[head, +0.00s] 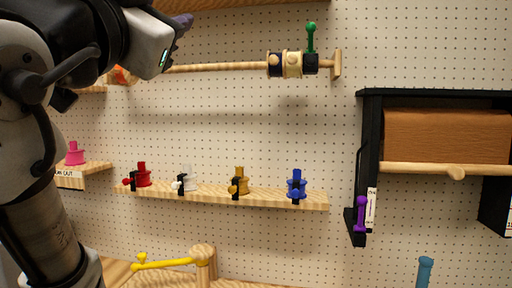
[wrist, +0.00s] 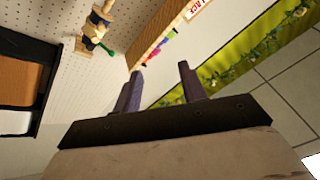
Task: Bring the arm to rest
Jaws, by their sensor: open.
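My gripper shows in the wrist view (wrist: 160,88) with its two dark purple fingers apart and nothing between them. In the head view my arm fills the left side, and one purple fingertip (head: 183,20) shows at the top, in front of the pegboard. The gripper appears apart from the wall fixtures. The rest of the fingers is hidden in the head view.
A wooden rod (head: 220,66) with ribbon spools (head: 292,64) sticks out near the gripper. Below it, a narrow shelf (head: 262,196) holds several coloured pieces. A yellow-handled piece (head: 165,264) stands at the bottom.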

